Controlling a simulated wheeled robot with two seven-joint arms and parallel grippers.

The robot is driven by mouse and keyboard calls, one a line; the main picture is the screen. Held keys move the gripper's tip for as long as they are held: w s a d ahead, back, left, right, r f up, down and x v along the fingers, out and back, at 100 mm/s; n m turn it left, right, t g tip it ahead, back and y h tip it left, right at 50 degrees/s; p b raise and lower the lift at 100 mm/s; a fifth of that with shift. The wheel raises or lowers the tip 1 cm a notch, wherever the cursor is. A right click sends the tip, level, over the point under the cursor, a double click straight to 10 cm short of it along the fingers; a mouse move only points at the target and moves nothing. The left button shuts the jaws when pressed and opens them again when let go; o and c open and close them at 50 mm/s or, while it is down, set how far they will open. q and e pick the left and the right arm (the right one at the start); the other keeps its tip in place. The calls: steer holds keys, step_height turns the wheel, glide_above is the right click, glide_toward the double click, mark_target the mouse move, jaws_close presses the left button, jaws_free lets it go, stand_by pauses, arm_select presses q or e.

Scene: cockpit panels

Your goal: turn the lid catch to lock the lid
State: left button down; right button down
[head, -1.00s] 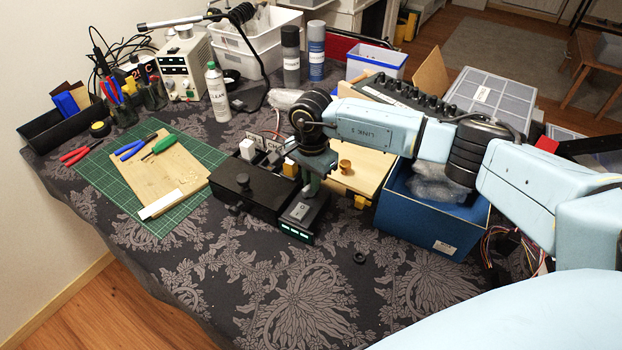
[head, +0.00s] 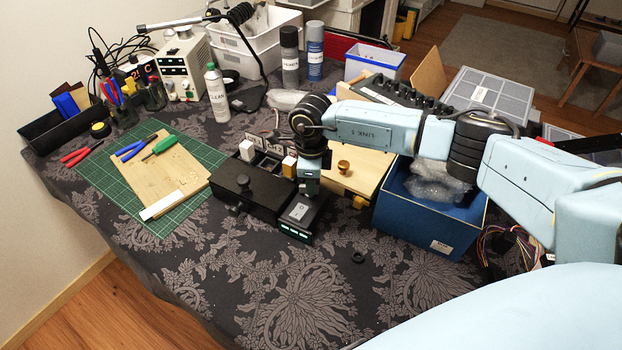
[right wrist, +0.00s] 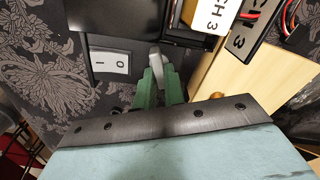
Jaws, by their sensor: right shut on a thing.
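My right gripper (head: 308,189) points down just behind a small black switch panel with a grey rocker (head: 300,211). In the right wrist view its green fingers (right wrist: 160,86) are shut on a small grey lever-like piece (right wrist: 155,57), between the panel and a wooden box. I cannot tell for sure whether this piece is the lid catch. The rocker also shows in the wrist view (right wrist: 109,64), left of the fingers. My left gripper is out of view.
The wooden box (head: 371,178) with a brass knob (head: 343,166) and a blue bin (head: 425,219) stand to the right. White (head: 246,150) and yellow (head: 290,167) blocks rise behind the black box. The front tablecloth is mostly clear, with a small black ring (head: 358,256).

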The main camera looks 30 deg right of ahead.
steer(key=shift+r+m+p, duration=0.15)
steer(key=shift+m+p, duration=0.2)
steer(key=shift+m, duration=0.85)
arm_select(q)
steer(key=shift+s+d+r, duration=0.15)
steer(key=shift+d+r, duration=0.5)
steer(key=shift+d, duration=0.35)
arm_select(e)
steer(key=shift+m, duration=1.1)
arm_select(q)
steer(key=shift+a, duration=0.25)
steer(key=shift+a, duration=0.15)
arm_select(e)
steer(key=c, duration=1.8)
jaws_free()
steer(key=shift+o, duration=0.2)
steer(key=shift+s, duration=0.1)
arm_select(q)
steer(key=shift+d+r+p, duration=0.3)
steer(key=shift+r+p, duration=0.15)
steer(key=shift+p, duration=0.25)
arm_select(e)
step_height(320, 180, up, 13)
steer(key=shift+r, duration=0.15)
